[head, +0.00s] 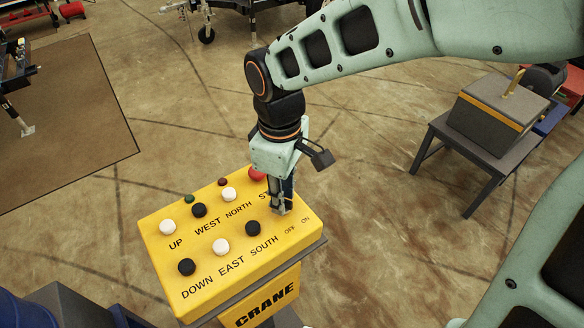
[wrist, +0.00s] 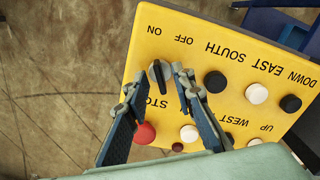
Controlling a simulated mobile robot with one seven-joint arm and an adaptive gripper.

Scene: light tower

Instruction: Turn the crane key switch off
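The yellow crane control box (head: 185,285) stands at the lower middle of the head view. Its key switch (wrist: 160,74), a round base with a dark narrow key, shows in the wrist view near the OFF and ON labels. I cannot tell which label the key points to. My gripper (head: 280,206) points down over the switch end of the box and hides most of the switch in the head view. In the wrist view my gripper (wrist: 157,76) has its fingertips apart, one on each side of the key. I cannot tell whether they touch it.
A red stop button (wrist: 145,133) lies close to one finger. A small table (head: 450,130) with a grey and yellow box stands at right.

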